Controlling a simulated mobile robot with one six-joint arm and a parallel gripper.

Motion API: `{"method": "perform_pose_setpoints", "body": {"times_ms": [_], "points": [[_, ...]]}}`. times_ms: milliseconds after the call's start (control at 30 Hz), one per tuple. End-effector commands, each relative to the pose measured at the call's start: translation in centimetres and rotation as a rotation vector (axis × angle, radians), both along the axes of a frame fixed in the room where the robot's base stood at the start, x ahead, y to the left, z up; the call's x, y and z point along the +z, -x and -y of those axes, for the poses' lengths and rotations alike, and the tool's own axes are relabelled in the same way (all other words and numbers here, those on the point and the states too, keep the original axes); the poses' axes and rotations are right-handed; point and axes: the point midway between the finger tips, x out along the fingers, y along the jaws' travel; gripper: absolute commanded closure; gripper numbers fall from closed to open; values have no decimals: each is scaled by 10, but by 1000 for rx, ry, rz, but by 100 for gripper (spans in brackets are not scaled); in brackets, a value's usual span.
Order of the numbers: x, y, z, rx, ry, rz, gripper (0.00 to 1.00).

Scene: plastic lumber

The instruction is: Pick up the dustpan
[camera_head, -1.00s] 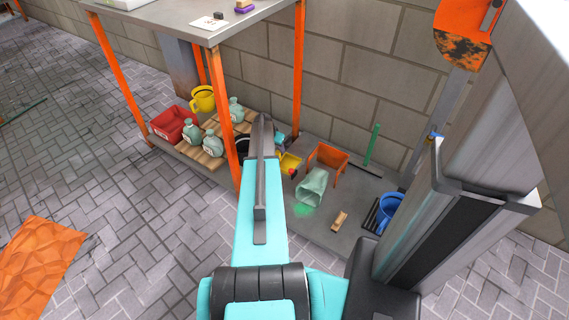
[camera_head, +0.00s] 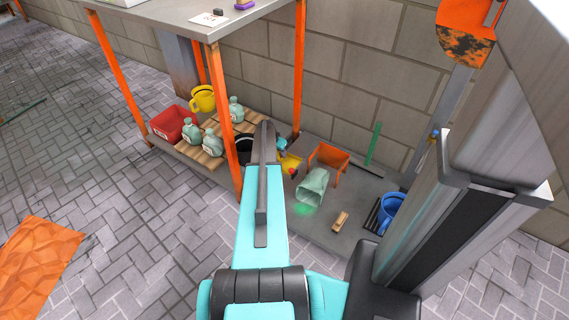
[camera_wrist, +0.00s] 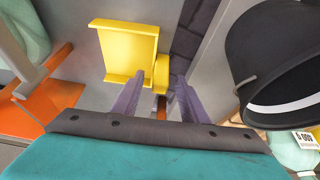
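The yellow dustpan (camera_wrist: 127,52) lies on the grey floor slab in the wrist view, with its broad pan up and left of centre. A short yellow part (camera_wrist: 162,72), seemingly its handle, shows at the pan's right side. My gripper (camera_wrist: 157,80) is open, with two purple-grey fingers set apart. The yellow part shows between and just beyond the fingertips; contact cannot be told. In the head view the dustpan (camera_head: 291,162) is small and partly hidden by my arm.
A black bucket (camera_wrist: 285,60) stands close right of my gripper. A table with orange legs (camera_head: 231,150) stands left. A blue bucket (camera_head: 391,210) is at right.

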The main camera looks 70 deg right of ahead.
Motion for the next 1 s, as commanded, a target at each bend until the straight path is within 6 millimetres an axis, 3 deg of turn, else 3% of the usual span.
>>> {"method": "perform_pose_setpoints", "body": {"times_ms": [467, 500, 733, 1000], "points": [[1, 1, 0, -2, 0, 1, 60], [1, 1, 0, -2, 0, 1, 62], [1, 1, 0, -1, 0, 0, 100], [1, 1, 0, -1, 0, 0, 100]]}}
